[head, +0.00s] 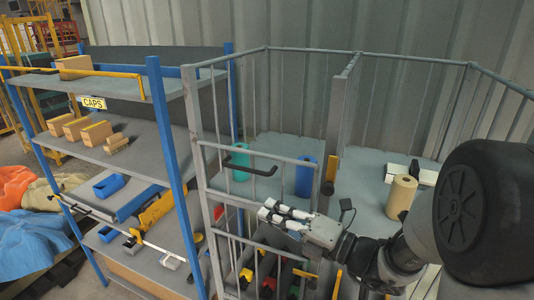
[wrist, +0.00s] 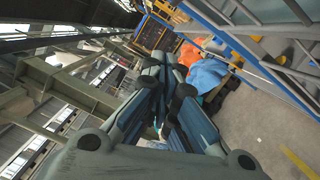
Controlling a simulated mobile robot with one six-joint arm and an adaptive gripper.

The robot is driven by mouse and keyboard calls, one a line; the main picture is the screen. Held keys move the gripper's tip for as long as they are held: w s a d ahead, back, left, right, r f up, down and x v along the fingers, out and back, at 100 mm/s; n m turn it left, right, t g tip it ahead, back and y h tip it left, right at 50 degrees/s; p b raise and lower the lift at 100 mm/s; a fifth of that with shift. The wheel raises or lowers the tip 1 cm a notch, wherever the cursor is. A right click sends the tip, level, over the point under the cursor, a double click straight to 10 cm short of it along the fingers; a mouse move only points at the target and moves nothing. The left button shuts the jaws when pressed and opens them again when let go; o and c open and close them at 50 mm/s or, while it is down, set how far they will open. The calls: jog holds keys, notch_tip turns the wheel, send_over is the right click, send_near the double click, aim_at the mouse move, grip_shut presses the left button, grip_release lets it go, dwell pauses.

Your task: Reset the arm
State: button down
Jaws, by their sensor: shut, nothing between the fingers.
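My gripper (head: 284,214) is in the lower middle of the head view, at the end of my arm, which comes in from the right. It points left, in front of the grey barred cage (head: 262,157). Its fingers are together and hold nothing. In the wrist view my gripper (wrist: 165,72) fills the middle, with its fingers close together. I cannot tell from the head view whether the gripper touches the cage bars.
A blue-posted shelf rack (head: 165,120) with wooden blocks (head: 96,132) and blue bins stands left. The cage holds a green cylinder (head: 240,160), a blue cylinder (head: 305,176) and a tan roll (head: 401,197). Orange and blue cloths (wrist: 207,75) lie beyond my gripper; bare floor (wrist: 255,125) lies right.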

jog(key=s+a+f+n+g+h+b, duration=0.2)
jog(key=s+f+n+g+b, duration=0.35)
jog(key=s+f+n, duration=0.35)
jog(key=s+a+f+n+g+h+b, duration=0.2)
jog(key=s+a+f+n+g+b, duration=0.15)
jog(key=s+f+n+b, duration=0.55)
jog(key=s+d+f+n+h+b, duration=0.7)
jog(key=d+n, duration=0.3)
jog(key=n, duration=0.3)
jog(key=d+f+n+t+h+b, duration=0.3)
jog(key=d+f+n+h+b, duration=0.1)
jog(key=d+n, duration=0.4)
jog(key=shift+s+d, duration=0.15)
jog(key=shift+d, duration=0.1)
